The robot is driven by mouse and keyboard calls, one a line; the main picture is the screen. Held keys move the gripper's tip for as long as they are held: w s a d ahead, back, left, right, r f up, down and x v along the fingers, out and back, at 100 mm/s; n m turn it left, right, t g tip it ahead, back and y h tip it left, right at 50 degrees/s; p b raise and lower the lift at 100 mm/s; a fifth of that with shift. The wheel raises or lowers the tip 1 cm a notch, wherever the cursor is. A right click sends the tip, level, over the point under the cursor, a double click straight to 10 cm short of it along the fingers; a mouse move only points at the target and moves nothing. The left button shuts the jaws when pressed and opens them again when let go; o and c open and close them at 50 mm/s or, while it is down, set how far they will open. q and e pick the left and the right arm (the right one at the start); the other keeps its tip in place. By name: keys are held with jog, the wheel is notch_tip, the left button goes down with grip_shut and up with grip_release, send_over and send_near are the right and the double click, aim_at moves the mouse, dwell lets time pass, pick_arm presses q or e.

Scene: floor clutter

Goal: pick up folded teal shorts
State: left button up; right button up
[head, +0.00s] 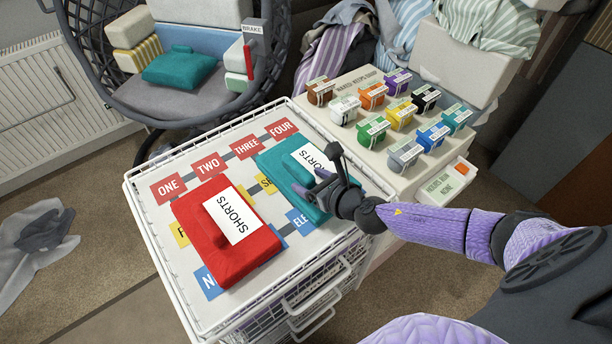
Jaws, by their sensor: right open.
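The folded teal shorts (278,160) lie on the white wire trolley top (205,320), at its right side, with a white label reading SHORTS. My right gripper (325,178) reaches in from the right and is open at the right part of the teal shorts, overlapping their label and right edge in the head view. I cannot tell whether the fingers touch the cloth. Folded red shorts (215,255), also labelled SHORTS, lie to the left on the same top. My left gripper is out of view.
The top carries number cards such as ONE (168,188). Several small coloured labelled boxes (373,130) stand on a cream unit behind right. A hanging chair (190,97) holds another teal folded item (180,67). Grey cloth (38,240) lies on the floor at left.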

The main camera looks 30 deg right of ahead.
grip_shut()
jog(key=shift+r, duration=0.1)
dwell(0.3)
